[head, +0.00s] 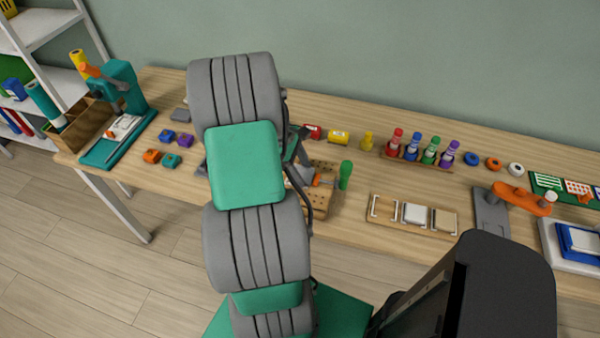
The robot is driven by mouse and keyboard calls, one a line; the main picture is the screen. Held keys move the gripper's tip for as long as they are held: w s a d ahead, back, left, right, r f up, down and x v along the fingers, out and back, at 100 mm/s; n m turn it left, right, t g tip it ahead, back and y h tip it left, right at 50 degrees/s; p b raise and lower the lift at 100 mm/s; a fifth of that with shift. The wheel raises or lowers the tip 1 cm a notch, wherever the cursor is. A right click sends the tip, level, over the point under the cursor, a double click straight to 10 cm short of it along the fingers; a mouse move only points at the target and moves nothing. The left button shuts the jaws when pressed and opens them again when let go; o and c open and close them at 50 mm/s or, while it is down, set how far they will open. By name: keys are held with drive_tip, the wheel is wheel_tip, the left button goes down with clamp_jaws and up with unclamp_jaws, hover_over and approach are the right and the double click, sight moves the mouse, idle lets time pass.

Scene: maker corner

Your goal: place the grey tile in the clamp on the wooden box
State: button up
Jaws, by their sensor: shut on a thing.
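The wooden box (322,206), with holes in its top and side, stands near the table's front edge, partly behind my arm. An orange part (318,181), seemingly of the clamp, shows on it; the rest of the clamp is hidden. My gripper (296,158) is mostly hidden behind my arm, just above the box's left part. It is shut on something. A grey piece (301,175) shows below it, seemingly the grey tile; whether it touches the clamp cannot be told.
A green upright object (345,175) is close beside the box. Coloured bottles (412,147) line the back. A grey stand with an orange arm (521,199) is at right, a teal press (125,88) at left.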

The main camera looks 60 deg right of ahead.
drive_tip(key=shift+s+a+f, duration=0.1)
drive_tip(key=shift+a+f, duration=0.15)
drive_tip(key=shift+f, duration=0.35)
drive_tip(key=o, duration=1.3)
drive_tip(key=shift+s+a+f, duration=0.1)
drive_tip(key=shift+f, duration=0.15)
drive_tip(key=shift+o, duration=0.2)
drive_tip(key=d+v, duration=0.1)
drive_tip(key=v, duration=1.3)
drive_tip(key=w+a+r+t+h, duration=0.1)
drive_tip(key=w+a+r+t, duration=0.15)
drive_tip(key=w+a, duration=0.4)
drive_tip(key=w+a+r+t, duration=0.2)
drive_tip(key=w+a, duration=0.1)
drive_tip(key=a, duration=0.5)
drive_tip(key=w+a+r+t, duration=0.1)
drive_tip(key=w+a+r, duration=0.15)
drive_tip(key=a, duration=0.55)
drive_tip(key=s+a+m+t+y, duration=0.1)
drive_tip(key=a+t, duration=0.1)
drive_tip(key=a, duration=1.4)
drive_tip(key=shift+f+m+y+p, duration=0.3)
drive_tip(key=shift+f+y+p, duration=0.1)
drive_tip(key=shift+f+p, duration=0.05)
